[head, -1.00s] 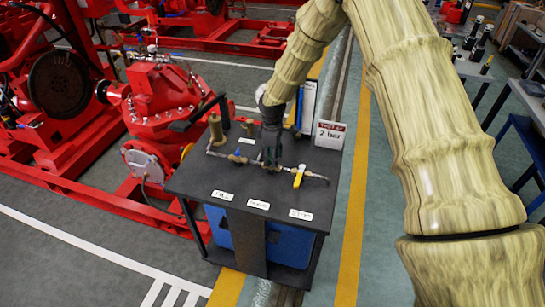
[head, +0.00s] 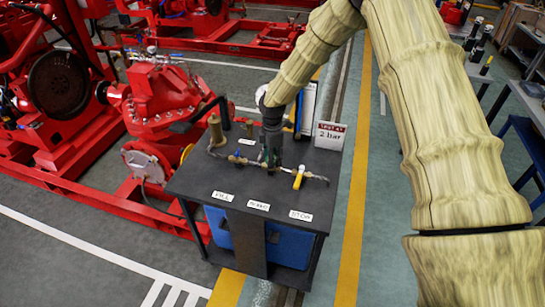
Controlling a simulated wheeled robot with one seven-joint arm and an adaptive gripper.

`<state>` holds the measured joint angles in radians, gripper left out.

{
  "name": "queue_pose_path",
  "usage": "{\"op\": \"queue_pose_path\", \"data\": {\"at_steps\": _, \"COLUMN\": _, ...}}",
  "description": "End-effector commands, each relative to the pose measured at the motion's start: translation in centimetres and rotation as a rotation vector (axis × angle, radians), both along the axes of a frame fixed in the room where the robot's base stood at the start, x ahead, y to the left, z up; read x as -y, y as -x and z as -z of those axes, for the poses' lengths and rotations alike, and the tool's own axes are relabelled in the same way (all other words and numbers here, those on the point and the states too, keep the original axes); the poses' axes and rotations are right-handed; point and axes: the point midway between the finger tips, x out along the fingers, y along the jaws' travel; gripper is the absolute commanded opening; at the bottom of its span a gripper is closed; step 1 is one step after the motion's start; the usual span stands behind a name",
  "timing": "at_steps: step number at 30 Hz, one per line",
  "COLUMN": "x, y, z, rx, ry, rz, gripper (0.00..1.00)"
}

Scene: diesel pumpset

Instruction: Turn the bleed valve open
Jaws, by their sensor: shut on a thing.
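A dark bench (head: 215,178) carries a pipe line with several small valves. My gripper (head: 268,160) points down over the middle of this line, shut on what appears to be the bleed valve. The fingers hide the valve's handle, so I cannot see how far it is turned. A valve with a yellow handle (head: 299,177) stands just right of my gripper. A valve with a blue part (head: 237,155) sits to its left. Three white labels lie along the bench front; the middle label (head: 258,205) is too small to read surely.
A sign reading 2 bar (head: 330,135) stands at the bench's back right. A brass cylinder (head: 215,130) stands at the back left. A red pump (head: 165,110) is left of the bench. Floor is clear in front.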

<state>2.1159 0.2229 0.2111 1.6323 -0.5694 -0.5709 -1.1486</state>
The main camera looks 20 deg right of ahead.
Motion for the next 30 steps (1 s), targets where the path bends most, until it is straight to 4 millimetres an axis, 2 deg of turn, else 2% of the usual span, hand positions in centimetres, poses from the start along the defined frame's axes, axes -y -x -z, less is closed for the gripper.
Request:
{"op": "queue_pose_path", "data": {"at_steps": 9, "x": 0.1, "y": -0.1, "z": -0.1, "rx": 0.003, "ry": 0.001, "rz": 0.0, "gripper": 0.15}}
{"op": "queue_pose_path", "data": {"at_steps": 10, "x": 0.1, "y": -0.1, "z": -0.1, "rx": 0.003, "ry": 0.001, "rz": 0.0, "gripper": 0.41}}
{"op": "queue_pose_path", "data": {"at_steps": 13, "x": 0.1, "y": -0.1, "z": -0.1, "rx": 0.003, "ry": 0.0, "rz": 0.0, "gripper": 0.59}}
{"op": "queue_pose_path", "data": {"at_steps": 14, "x": 0.1, "y": -0.1, "z": -0.1, "rx": 0.002, "ry": 0.0, "rz": 0.0, "gripper": 0.61}}
{"op": "queue_pose_path", "data": {"at_steps": 25, "x": 0.0, "y": -0.1, "z": -0.3, "rx": 0.002, "ry": 0.0, "rz": 0.0, "gripper": 0.61}}
{"op": "queue_pose_path", "data": {"at_steps": 30, "x": 0.0, "y": -0.2, "z": -2.2, "rx": 0.004, "ry": -0.001, "rz": 0.0, "gripper": 0.61}}
